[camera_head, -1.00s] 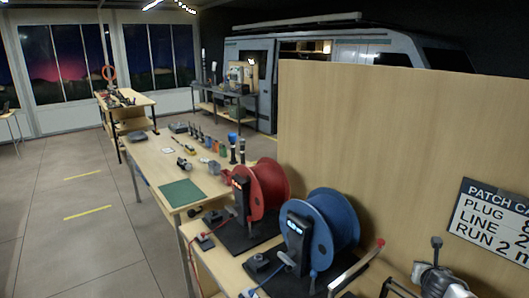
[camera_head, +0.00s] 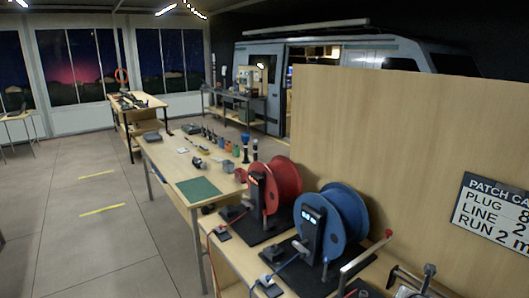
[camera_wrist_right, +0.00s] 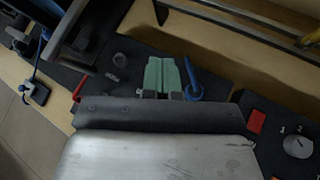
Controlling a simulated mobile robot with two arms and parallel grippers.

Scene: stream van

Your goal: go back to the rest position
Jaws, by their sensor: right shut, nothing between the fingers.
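My right gripper (camera_wrist_right: 168,75) shows in the right wrist view with its two green fingertips together. It is empty and hangs over the bench with the dark mats. A blue looped piece (camera_wrist_right: 193,80) shows just right of the fingertips; I cannot tell how far below them it lies. My left gripper is in neither view. In the head view I cannot clearly make out my right gripper.
A red reel (camera_head: 284,182) and a blue reel (camera_head: 345,218) stand on the near bench. A tall wooden panel (camera_head: 390,150) rises behind them. A worktable with a green mat (camera_head: 198,188) stands beyond. Open floor (camera_head: 95,240) lies to the left.

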